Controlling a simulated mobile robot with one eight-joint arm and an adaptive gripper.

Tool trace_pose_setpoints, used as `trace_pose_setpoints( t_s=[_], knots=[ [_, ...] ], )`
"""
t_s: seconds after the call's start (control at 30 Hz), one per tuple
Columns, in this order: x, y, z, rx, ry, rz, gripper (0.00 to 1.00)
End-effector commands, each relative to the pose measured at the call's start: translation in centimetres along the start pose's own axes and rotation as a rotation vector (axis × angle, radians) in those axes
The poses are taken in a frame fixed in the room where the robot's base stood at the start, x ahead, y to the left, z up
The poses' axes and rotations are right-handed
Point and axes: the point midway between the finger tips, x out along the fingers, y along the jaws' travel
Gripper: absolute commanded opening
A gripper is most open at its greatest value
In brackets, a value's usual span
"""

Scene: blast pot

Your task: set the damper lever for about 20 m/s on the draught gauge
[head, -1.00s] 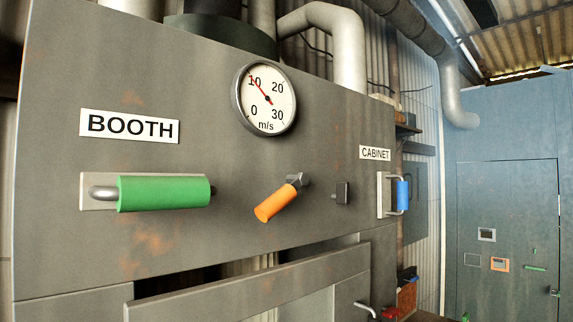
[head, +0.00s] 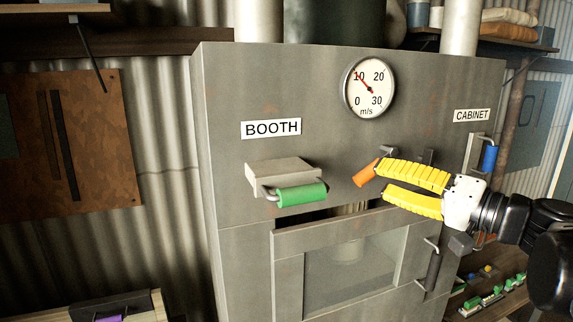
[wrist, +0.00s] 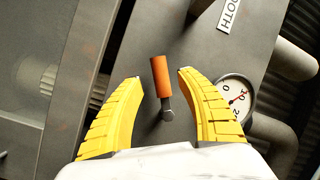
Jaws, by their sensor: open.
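The damper lever, with an orange grip (head: 366,174), slants down and left from its pivot on the grey cabinet front. My gripper (head: 382,178) has yellow fingers, open and reaching in from the right at the lever. In the wrist view the orange grip (wrist: 160,76) shows between the open fingertips (wrist: 160,80), with a gap on both sides. Its metal pivot end (wrist: 168,114) is nearer the palm in the picture. The round draught gauge (head: 369,86) sits above the lever, its red needle at about 10 m/s. The gauge (wrist: 235,98) is partly behind a finger in the wrist view.
A green handle (head: 301,195) stands on a block projecting below the BOOTH sign (head: 271,128). A blue handle (head: 489,157) is below the CABINET sign (head: 472,115). A glazed door (head: 350,265) with a dark handle (head: 433,270) lies below the lever.

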Motion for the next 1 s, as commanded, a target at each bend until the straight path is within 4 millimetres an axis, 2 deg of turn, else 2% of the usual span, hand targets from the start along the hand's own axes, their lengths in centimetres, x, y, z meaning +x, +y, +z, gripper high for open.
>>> trace_pose_setpoints(
  t_s=[0.1, 0.23, 0.4, 0.63, 0.67, 0.7, 0.8, 1.0],
  knots=[
    [2.3, -0.2, 0.0, 0.0, -0.004, -0.002, 0.45],
    [4.0, -0.2, 0.0, 0.0, -0.003, -0.001, 0.45],
    [4.9, 0.0, 0.0, 0.0, -0.001, 0.001, 0.45],
    [5.0, 0.0, 0.0, 0.0, 0.0, 0.001, 0.45],
    [5.0, 0.0, 0.0, 0.0, 0.0, 0.001, 0.4],
    [5.0, 0.0, 0.0, 0.001, 0.0, 0.001, 0.28],
    [5.0, 0.0, 0.0, 0.0, 0.0, 0.001, 0.0],
    [4.9, 0.0, 0.0, -0.003, -0.001, 0.003, 0.0]
  ],
)
